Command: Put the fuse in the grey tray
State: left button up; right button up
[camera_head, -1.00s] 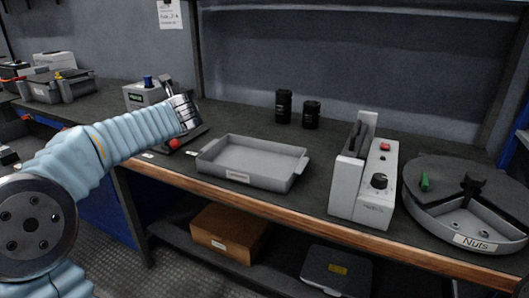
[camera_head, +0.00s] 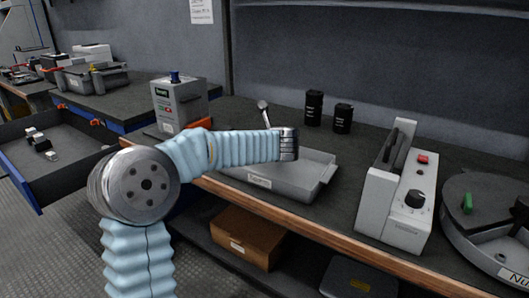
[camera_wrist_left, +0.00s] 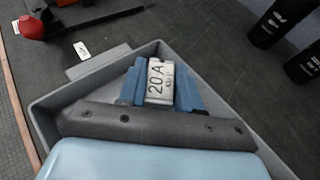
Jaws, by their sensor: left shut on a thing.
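The fuse (camera_wrist_left: 160,81) is a white block marked "20 A". In the left wrist view it sits between the blue fingers of my left gripper (camera_wrist_left: 160,88), which is shut on it. The grey tray (camera_head: 323,179) is on the bench, and in the wrist view its rim and floor (camera_wrist_left: 232,122) lie below the gripper and fuse. In the head view my left arm reaches in from the left over the tray. The arm hides the tray's left part, the fingers and the fuse there. I cannot tell how high the fuse is above the tray floor. My right gripper is not in view.
Two black cylinders (camera_head: 314,108) stand behind the tray. A white device with a knob (camera_head: 398,195) and a round grey nuts tray (camera_head: 465,240) are to the right. A grey box with a blue top (camera_head: 178,105) is to the left, near an open drawer (camera_head: 60,165).

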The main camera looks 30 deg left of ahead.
pick_arm(q)
jog(key=shift+w+d+f, duration=0.1)
jog(key=shift+d+f, duration=0.1)
jog(key=shift+f, duration=0.8)
jog(key=shift+w+d+f, duration=0.1)
jog(key=shift+d+f, duration=0.05)
jog(key=shift+f, duration=0.85)
jog(key=o, duration=1.1)
jog(key=shift+f, duration=0.1)
jog(key=b+v, duration=0.1)
jog(key=v, duration=1.1)
jog(key=shift+s, duration=0.1)
